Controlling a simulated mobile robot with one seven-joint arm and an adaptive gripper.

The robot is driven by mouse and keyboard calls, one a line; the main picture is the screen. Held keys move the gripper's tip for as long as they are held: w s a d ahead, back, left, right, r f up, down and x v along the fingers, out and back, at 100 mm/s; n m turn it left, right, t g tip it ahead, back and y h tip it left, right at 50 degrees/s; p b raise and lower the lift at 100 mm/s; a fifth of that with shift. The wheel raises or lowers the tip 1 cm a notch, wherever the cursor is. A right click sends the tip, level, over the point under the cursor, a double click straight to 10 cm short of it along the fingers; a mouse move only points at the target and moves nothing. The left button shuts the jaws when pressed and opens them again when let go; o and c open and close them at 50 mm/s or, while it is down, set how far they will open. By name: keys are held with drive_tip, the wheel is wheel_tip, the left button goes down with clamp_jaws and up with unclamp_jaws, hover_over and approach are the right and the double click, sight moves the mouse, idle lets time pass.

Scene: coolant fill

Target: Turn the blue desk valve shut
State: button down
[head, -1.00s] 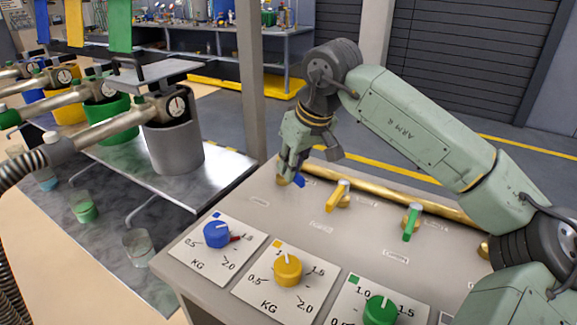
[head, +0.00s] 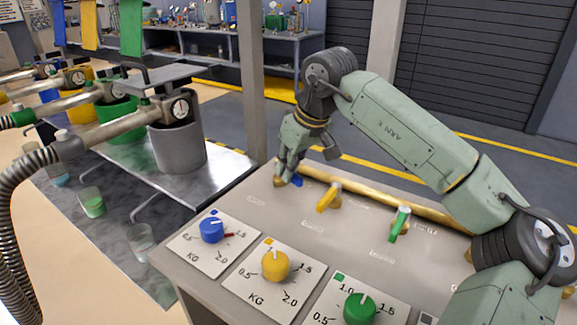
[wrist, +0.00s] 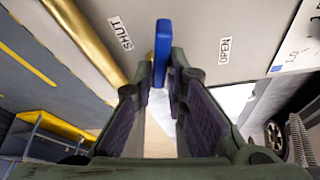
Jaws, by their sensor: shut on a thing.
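The blue desk valve has a flat blue handle (head: 297,181) at the far left end of the desk's valve row. In the wrist view the blue handle (wrist: 162,48) stands between a SHUT label (wrist: 120,33) on the left and an OPEN label (wrist: 224,52) on the right. My gripper (head: 290,172) is down at the handle in the head view and hides part of it. In the wrist view my gripper's fingers (wrist: 157,82) are shut on the handle, one on each side. The handle's base is hidden.
A yellow lever (head: 328,196) and a green lever (head: 399,223) stand to the right along a brass pipe (head: 375,197). Blue (head: 212,230), yellow (head: 275,265) and green (head: 360,307) dials sit nearer. A bench with a grey bucket (head: 178,150) is left of the desk.

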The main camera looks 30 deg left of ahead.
drive_tip(key=shift+w+r, duration=0.25)
drive_tip(key=shift+w, duration=0.05)
idle(0.4)
drive_tip(key=c, duration=1.9)
unclamp_jaws()
drive_tip(key=shift+o, duration=1.2)
drive_tip(key=shift+f, duration=0.15)
drive_tip(key=shift+s, duration=0.1)
drive_tip(key=v, duration=1.2)
drive_tip(key=shift+c, duration=0.5)
